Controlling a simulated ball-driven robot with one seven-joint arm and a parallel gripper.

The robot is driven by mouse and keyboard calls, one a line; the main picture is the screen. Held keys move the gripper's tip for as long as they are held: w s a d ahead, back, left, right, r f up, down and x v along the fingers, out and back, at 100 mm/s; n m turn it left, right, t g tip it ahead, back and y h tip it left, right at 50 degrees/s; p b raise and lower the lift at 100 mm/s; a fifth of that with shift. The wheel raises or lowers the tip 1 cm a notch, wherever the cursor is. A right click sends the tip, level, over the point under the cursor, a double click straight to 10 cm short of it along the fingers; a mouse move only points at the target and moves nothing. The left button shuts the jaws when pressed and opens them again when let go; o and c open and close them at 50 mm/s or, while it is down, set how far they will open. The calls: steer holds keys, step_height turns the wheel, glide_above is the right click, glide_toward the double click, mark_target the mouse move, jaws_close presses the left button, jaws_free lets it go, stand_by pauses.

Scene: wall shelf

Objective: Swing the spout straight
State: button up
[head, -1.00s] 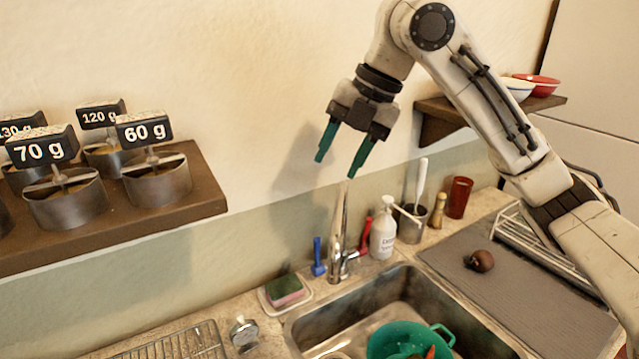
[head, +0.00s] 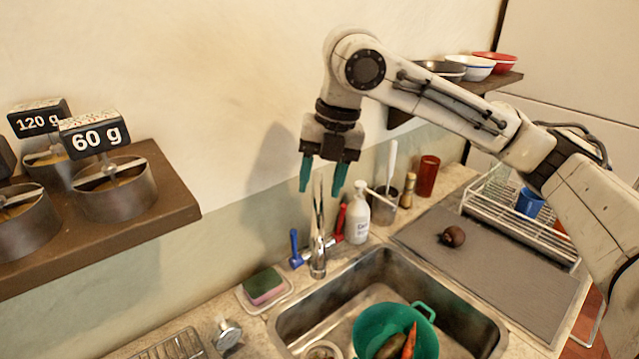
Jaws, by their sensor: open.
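The faucet's tall metal spout (head: 319,225) rises at the back edge of the sink, with its tip at the front above the rim. A blue lever (head: 295,248) is on its left and a red lever (head: 340,220) on its right. My gripper (head: 320,190) is open and empty, pointing down with two green fingers. In the picture its fingers are on either side of the top of the spout. I cannot tell whether they touch it or how far in front they are.
The sink (head: 390,268) holds a green colander (head: 372,343) with vegetables. A white soap bottle (head: 356,214) and a utensil pot (head: 383,208) stand right of the faucet. A sponge (head: 264,284) lies left. A wall shelf (head: 160,208) with weighted tins juts out at left.

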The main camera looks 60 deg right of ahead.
steer(key=shift+w+f, duration=0.1)
steer(key=shift+f, duration=0.65)
steer(key=shift+c, duration=0.3)
jaws_close()
